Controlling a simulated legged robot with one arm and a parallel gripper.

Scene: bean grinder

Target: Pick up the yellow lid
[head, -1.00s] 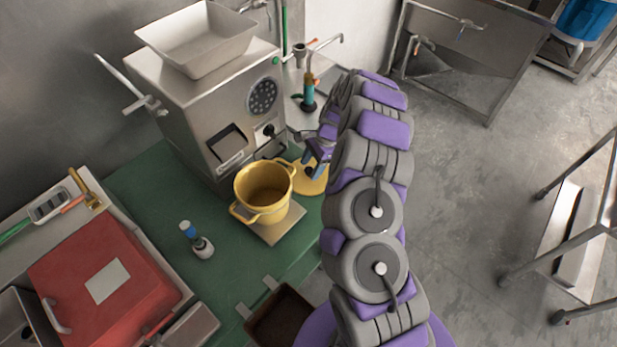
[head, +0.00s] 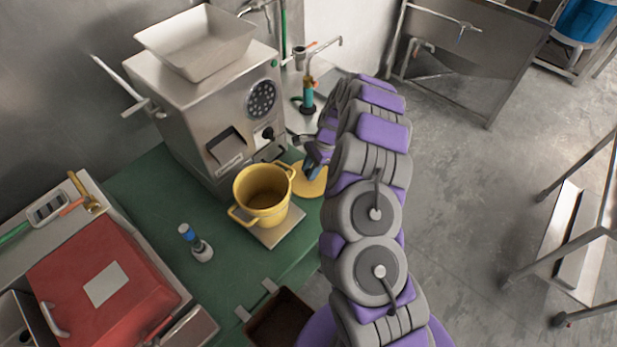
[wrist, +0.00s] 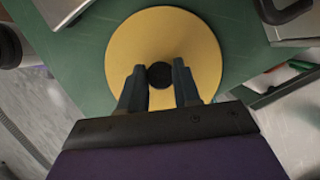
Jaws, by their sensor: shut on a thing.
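The yellow lid (wrist: 190,35) is a flat round disc with a dark knob (wrist: 160,75) at its middle. In the head view the lid (head: 311,183) is at the green table's right edge, beside the yellow pot, partly hidden by my arm. My gripper (wrist: 160,78) is over the lid with a finger on each side of the knob, shut on it. The gripper (head: 310,172) also shows in the head view. I cannot tell whether the lid touches the table.
The open yellow pot (head: 263,192) stands on a small scale plate (head: 276,234) left of the lid. The steel grinder (head: 205,110) stands behind. A small bottle (head: 201,249) and a red case (head: 105,285) are at left on the green table (head: 150,190).

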